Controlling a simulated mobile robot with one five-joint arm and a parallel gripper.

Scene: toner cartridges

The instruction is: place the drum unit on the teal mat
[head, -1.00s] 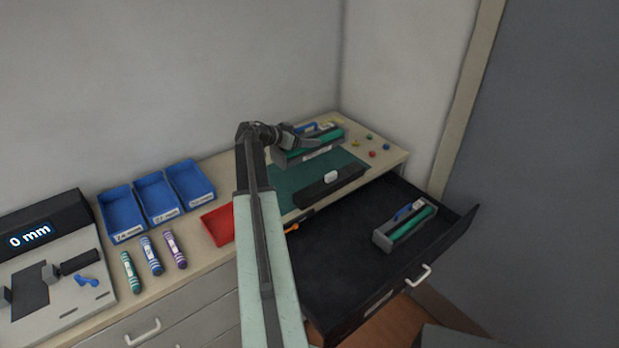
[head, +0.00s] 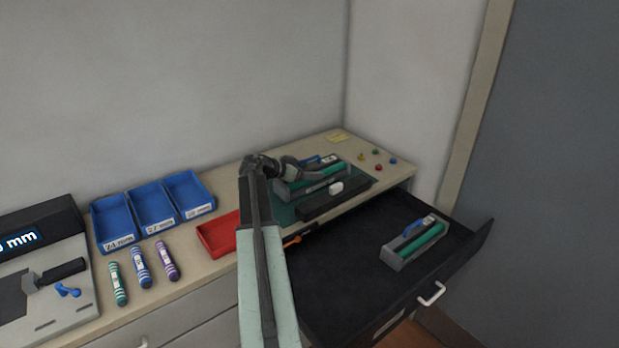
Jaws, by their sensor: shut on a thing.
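My gripper (head: 311,174) is shut on a drum unit (head: 318,182), a grey body with a green roller and a blue handle. It is low over the teal mat (head: 283,213), behind a long black unit with a white tab (head: 335,199). It looks level and at or very near the mat surface; I cannot tell whether it touches. The gripper hides part of its left end. A similar grey, green and blue unit (head: 414,243) lies in the open black drawer (head: 350,270).
A red tray (head: 217,238), three blue bins (head: 152,207) and three striped tubes (head: 140,268) stand to the left. A device with a display (head: 35,245) is at far left. Small coloured pegs (head: 377,153) and a yellow pad (head: 338,137) are at the back right.

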